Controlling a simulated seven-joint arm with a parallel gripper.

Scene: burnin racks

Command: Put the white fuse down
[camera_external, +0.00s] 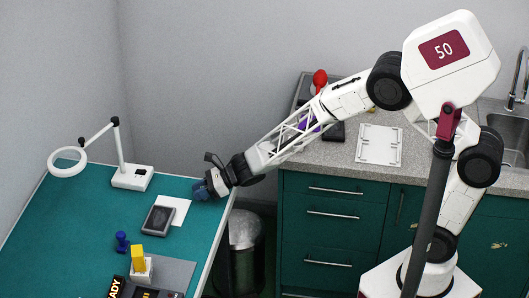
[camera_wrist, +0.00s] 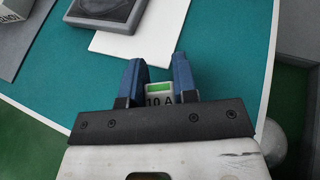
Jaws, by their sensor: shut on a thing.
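My gripper (camera_wrist: 159,82) has two blue fingers shut on the white fuse (camera_wrist: 153,99), which shows a green patch and a "10 A" label in the wrist view. The lower part of the fuse is hidden behind the dark gripper bar. In the external view my gripper (camera_external: 203,190) is over the right edge area of the green table (camera_external: 70,225). The fuse cannot be made out there. I cannot tell whether the fuse touches the table.
A white sheet (camera_external: 173,210) and a dark grey device (camera_external: 158,220) lie left of my gripper. A magnifier lamp (camera_external: 132,177) stands behind. A blue stamp-like object (camera_external: 122,242) and a yellow block (camera_external: 138,257) are nearer. A bin (camera_external: 244,235) stands beyond the table's right edge.

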